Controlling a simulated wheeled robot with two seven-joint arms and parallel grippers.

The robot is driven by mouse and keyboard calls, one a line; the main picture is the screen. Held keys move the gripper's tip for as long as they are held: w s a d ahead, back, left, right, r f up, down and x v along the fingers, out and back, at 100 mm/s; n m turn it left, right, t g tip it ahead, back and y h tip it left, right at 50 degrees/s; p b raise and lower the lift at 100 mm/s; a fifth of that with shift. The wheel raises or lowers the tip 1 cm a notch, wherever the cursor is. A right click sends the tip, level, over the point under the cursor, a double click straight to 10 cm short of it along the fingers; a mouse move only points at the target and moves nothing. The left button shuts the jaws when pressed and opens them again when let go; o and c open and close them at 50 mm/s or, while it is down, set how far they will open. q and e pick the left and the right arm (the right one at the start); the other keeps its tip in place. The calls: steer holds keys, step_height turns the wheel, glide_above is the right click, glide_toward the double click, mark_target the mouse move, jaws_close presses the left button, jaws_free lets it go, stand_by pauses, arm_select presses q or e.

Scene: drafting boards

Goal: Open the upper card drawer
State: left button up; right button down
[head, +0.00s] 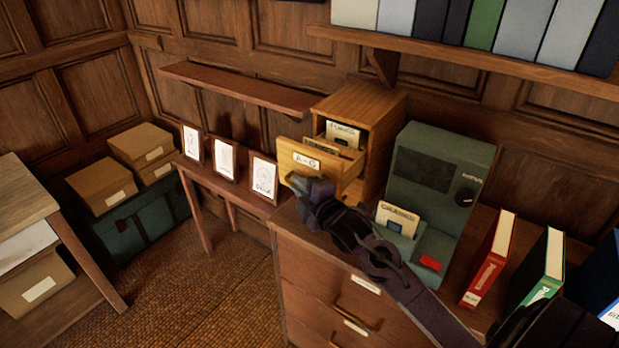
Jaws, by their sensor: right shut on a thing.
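The small wooden card cabinet (375,108) stands on top of a chest of drawers. Its upper card drawer (318,150), with a label reading like "A – G", is pulled well out, and cards show inside it. My right gripper (298,183) is at the lower part of the drawer's front, with its arm reaching in from the lower right. It is shut on the drawer's handle, which the gripper hides. The lower part of the cabinet front is partly hidden by the gripper and the open drawer. My left gripper is not in view.
A green card machine (437,165) with a card in its slot stands just right of the cabinet. Red (488,262) and green (537,270) binders stand further right. Framed drawings (225,158) stand on a narrow table to the left. A shelf (470,55) with binders hangs above.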

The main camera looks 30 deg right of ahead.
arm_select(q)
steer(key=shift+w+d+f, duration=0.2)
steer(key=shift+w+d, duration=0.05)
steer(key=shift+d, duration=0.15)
arm_select(e)
steer(key=s+a, duration=0.2)
steer(key=a, duration=0.5)
steer(key=shift+s, duration=0.4)
steer(key=shift+f, duration=0.1)
steer(key=c, duration=1.5)
jaws_free()
steer(key=shift+d, duration=0.1)
steer(key=shift+s, duration=0.1)
